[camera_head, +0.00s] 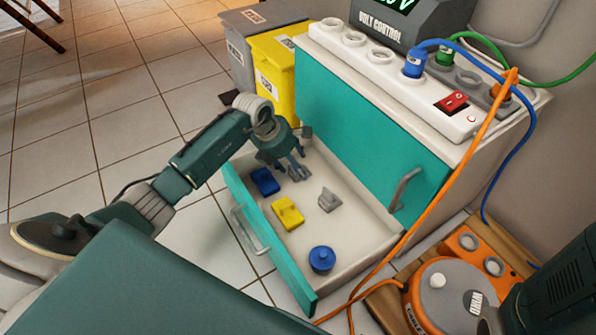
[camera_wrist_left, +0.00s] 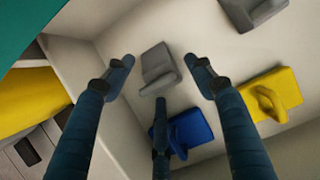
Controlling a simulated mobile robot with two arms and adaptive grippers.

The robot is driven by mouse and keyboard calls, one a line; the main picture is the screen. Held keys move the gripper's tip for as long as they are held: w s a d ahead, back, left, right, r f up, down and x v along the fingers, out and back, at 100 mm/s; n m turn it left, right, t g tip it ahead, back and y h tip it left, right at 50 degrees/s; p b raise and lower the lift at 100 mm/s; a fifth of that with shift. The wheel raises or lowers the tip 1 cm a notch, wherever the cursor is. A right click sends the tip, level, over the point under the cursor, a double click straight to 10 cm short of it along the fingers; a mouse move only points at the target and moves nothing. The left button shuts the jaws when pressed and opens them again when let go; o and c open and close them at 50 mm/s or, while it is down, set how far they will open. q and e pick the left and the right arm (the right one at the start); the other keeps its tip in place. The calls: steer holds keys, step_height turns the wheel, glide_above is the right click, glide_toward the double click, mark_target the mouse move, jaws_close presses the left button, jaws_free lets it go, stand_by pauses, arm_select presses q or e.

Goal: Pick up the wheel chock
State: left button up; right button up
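An open drawer (camera_head: 350,243) holds several small pieces, and I cannot tell for sure which is the wheel chock. They are a grey piece (camera_head: 329,200), a yellow piece with a raised grip (camera_head: 288,213), a blue block (camera_head: 265,181) and a round blue piece (camera_head: 321,259). My left gripper (camera_head: 294,170) is over the drawer's far end, fingers spread and empty. In the left wrist view the fingers (camera_wrist_left: 160,76) point at another grey piece (camera_wrist_left: 157,66) near the drawer wall. The blue block (camera_wrist_left: 190,132) lies beside it, partly behind a finger. My right gripper is out of view.
The teal cabinet front (camera_head: 360,130) rises beside the drawer. A yellow bin (camera_head: 275,80) and a grey bin (camera_head: 240,50) stand behind. Orange and blue cables hang at the right above an orange machine (camera_head: 435,290).

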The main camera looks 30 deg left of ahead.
arm_select(q)
steer(key=c, duration=1.2)
steer(key=shift+o, duration=0.2)
